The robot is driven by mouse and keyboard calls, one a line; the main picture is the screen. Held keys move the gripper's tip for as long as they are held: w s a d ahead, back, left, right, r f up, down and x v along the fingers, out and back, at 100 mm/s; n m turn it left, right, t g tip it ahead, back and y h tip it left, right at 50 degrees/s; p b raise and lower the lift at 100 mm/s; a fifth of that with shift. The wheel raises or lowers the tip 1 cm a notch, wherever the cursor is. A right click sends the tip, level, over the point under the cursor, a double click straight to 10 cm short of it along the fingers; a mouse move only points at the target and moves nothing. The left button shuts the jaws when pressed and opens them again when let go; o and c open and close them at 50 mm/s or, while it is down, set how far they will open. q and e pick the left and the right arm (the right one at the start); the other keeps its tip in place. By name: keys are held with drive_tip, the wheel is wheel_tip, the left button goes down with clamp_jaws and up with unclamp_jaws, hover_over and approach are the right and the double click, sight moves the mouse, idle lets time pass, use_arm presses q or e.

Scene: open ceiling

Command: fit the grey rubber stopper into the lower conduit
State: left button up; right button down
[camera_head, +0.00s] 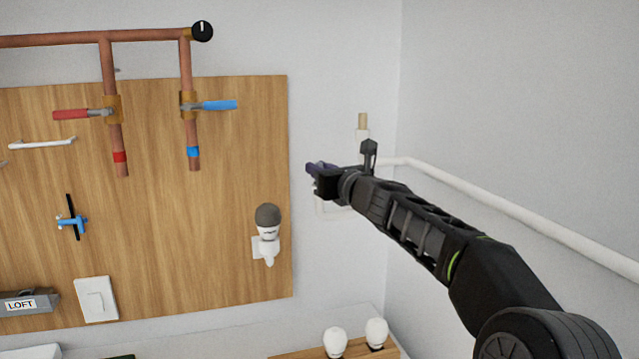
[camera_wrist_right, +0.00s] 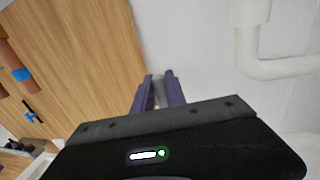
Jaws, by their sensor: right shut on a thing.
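My right gripper (camera_head: 313,170) is held in front of the wall, just right of the wooden board's edge. In the right wrist view its two purple fingers (camera_wrist_right: 159,88) are shut on a small grey piece (camera_wrist_right: 158,91), which looks like the rubber stopper. Most of it is hidden between the fingers. A white conduit (camera_head: 460,182) runs along the right wall and passes behind my gripper. It bends at an elbow in the right wrist view (camera_wrist_right: 252,64), apart from the fingers. I cannot tell which opening is the lower conduit. My left gripper is out of view.
The wooden board (camera_head: 225,150) carries copper pipes, a red-handled valve (camera_head: 82,114) and a blue-handled valve (camera_head: 210,105). A white fixture with a grey dome (camera_head: 268,214) sits near its right edge. A tan-topped upright stub (camera_head: 363,121) stands behind my arm. White bulbs (camera_head: 335,342) stand below.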

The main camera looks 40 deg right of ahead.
drive_tip(key=shift+f, duration=0.75)
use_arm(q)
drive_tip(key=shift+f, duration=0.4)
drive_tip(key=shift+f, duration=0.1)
use_arm(e)
drive_tip(key=c, duration=1.4)
unclamp_jaws()
drive_tip(key=shift+o, duration=0.2)
drive_tip(key=shift+r, duration=0.1)
